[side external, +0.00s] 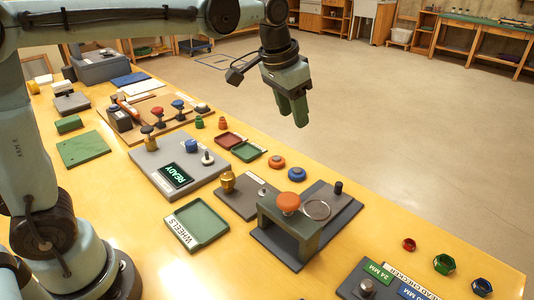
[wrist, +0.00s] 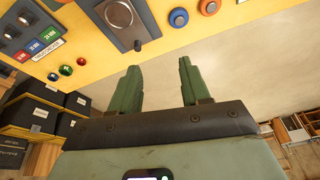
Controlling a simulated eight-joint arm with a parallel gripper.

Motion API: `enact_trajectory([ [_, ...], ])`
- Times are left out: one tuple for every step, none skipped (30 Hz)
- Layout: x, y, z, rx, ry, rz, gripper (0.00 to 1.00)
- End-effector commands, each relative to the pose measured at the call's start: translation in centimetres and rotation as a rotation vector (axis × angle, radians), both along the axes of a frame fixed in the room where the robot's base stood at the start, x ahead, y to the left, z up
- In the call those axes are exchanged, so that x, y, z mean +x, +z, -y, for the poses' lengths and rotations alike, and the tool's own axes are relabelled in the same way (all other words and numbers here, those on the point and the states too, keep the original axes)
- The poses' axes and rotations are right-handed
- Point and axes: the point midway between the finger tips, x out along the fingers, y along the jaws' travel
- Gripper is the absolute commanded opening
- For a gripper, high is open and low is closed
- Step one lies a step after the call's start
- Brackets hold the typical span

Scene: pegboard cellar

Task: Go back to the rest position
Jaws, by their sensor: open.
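My gripper (side external: 298,112) hangs in the air beyond the far edge of the yellow table, over the floor, with its fingers pointing down. In the wrist view its two green fingers (wrist: 160,88) stand apart with nothing between them, so it is open and empty. It touches nothing in either view.
Black boxes (wrist: 35,115) show at the left in the wrist view. Air around my gripper is clear.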

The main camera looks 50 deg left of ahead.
Motion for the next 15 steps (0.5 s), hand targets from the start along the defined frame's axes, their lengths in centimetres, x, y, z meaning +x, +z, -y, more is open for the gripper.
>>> enact_trajectory([
  [-1.4, 0.0, -0.7, -0.005, 0.018, 0.022, 0.47],
  [-2.1, -0.1, -1.0, -0.008, 0.028, 0.035, 0.47],
  [-2.9, -0.2, -1.5, -0.012, 0.043, 0.054, 0.47],
  [-3.6, -0.3, -1.8, -0.015, 0.053, 0.066, 0.47],
  [-4.3, -0.5, -2.0, -0.019, 0.063, 0.080, 0.47],
  [-5.3, -0.7, -2.4, -0.021, 0.075, 0.097, 0.47],
  [-5.9, -0.9, -2.7, -0.025, 0.085, 0.112, 0.47],
  [-6.6, -1.2, -3.0, -0.027, 0.096, 0.125, 0.47],
  [-7.5, -1.6, -3.4, -0.032, 0.109, 0.143, 0.47],
  [-8.2, -1.9, -3.6, -0.035, 0.119, 0.156, 0.47],
  [-8.9, -2.3, -3.9, -0.037, 0.129, 0.169, 0.47],
  [-9.8, -2.8, -4.2, -0.040, 0.141, 0.187, 0.47],
  [-10.5, -3.2, -4.4, -0.043, 0.150, 0.201, 0.47],
  [-11.1, -3.7, -4.6, -0.046, 0.160, 0.214, 0.47],
  [-11.9, -4.3, -4.9, -0.050, 0.172, 0.230, 0.47],
])
